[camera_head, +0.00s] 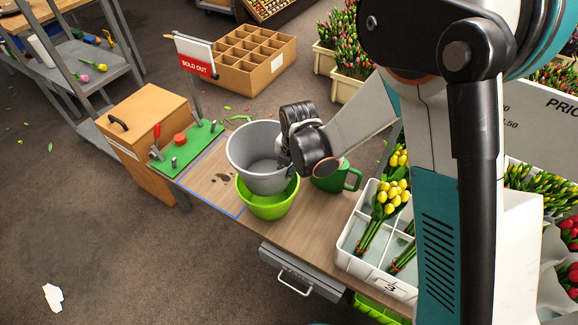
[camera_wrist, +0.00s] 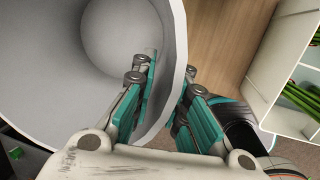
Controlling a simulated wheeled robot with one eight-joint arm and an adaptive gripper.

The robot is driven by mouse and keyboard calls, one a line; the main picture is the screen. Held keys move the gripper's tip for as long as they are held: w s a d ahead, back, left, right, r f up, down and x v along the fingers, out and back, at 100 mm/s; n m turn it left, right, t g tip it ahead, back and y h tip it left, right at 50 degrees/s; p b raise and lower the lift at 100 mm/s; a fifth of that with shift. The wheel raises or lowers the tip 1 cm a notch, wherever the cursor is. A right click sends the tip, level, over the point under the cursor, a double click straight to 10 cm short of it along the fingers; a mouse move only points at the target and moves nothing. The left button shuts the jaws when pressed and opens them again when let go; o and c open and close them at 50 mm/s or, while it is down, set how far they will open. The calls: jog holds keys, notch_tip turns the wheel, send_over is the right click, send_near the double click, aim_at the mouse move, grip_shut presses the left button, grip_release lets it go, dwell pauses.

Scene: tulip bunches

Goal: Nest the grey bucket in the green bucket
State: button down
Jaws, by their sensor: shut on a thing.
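The grey bucket (camera_head: 252,172) is upright, or nearly so, directly over the green bucket (camera_head: 268,208). In the head view its lower part overlaps the green bucket's mouth; I cannot tell whether its base is inside or just above it. The light green bucket stands on the wooden table. My gripper (camera_head: 287,162) is shut on the grey bucket's right rim. In the wrist view my gripper (camera_wrist: 167,88) has one finger inside and one outside the wall of the grey bucket (camera_wrist: 60,75). The green bucket is not clearly visible there.
A dark green mug (camera_head: 328,180) stands close on the right. A white divided crate (camera_head: 352,240) with yellow tulips is farther right. A green board (camera_head: 185,150) with a red button and a SOLD OUT sign (camera_head: 194,55) are left. A blue-outlined patch (camera_head: 205,178) of table is mostly clear.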

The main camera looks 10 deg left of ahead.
jog(key=shift+s+d+x, duration=0.1)
jog(key=shift+s+x, duration=0.05)
jog(key=shift+x, duration=0.7)
jog(key=shift+s+d+x, duration=0.1)
jog(key=shift+s+x, duration=0.05)
jog(key=shift+x, duration=0.7)
jog(key=shift+s+d+x, duration=0.1)
jog(key=shift+s+x, duration=0.05)
jog(key=shift+x, duration=0.7)
jog(key=shift+f, duration=0.1)
jog(key=c, duration=1.5)
grip_release()
jog(key=v, duration=1.2)
